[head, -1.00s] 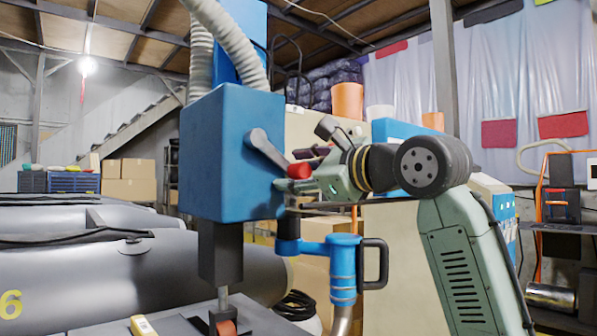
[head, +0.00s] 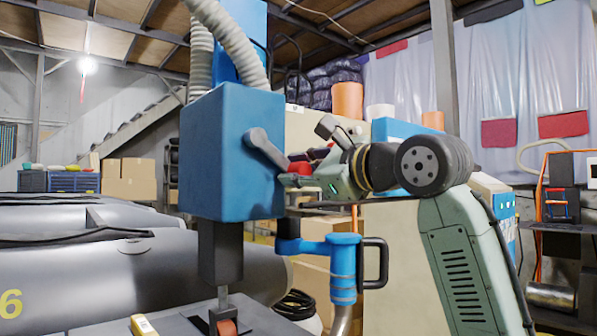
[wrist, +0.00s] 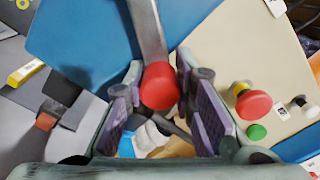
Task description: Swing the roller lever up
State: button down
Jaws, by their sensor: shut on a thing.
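The roller lever (head: 266,148) is a grey arm on the side of a blue machine head (head: 225,150). It slants down to the right and ends in a red knob (head: 300,167). My gripper (head: 293,175) is shut on the red knob, which is partly hidden by the fingers in the head view. In the wrist view, the knob (wrist: 160,86) sits between the finger pads, with the lever arm (wrist: 146,30) running up from it. An orange-red roller (head: 227,327) sits below the head on a dark stem.
A blue pipe bracket with a dark handle (head: 376,264) stands just below my gripper. A beige panel carries a red button (wrist: 253,104) and a green button (wrist: 257,132) to the right in the wrist view. Grey inflatable tubes (head: 150,268) lie at left.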

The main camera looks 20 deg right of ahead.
jog(key=shift+r+p, duration=0.15)
jog(key=shift+p, duration=0.15)
jog(key=r+n+p, duration=0.1)
jog(key=n+p, duration=0.1)
jog(key=d+r+n+p, duration=0.1)
jog(key=p, duration=0.1)
jog(key=shift+w+d+r, duration=0.1)
jog(key=shift+w+r, duration=0.15)
jog(key=shift+r, duration=0.1)
notch_tip(320, 180, up, 5)
jog(key=n+p, duration=0.6)
jog(key=n, duration=0.1)
jog(key=shift+r+n, duration=0.2)
jog(key=shift+n, duration=0.1)
jog(key=shift+s+a+r+n+p, duration=0.15)
jog(key=shift+a+r+n+p, duration=0.15)
jog(key=shift+r+n+p, duration=0.4)
jog(key=shift+s+a+r+n+p, duration=0.1)
jog(key=shift+a+r+n+p, duration=0.2)
jog(key=shift+n, duration=0.7)
jog(key=shift+r, duration=0.1)
jog(key=c, duration=1.3)
grip_release()
jog(key=shift+c, duration=0.2)
jog(key=shift+s, duration=0.1)
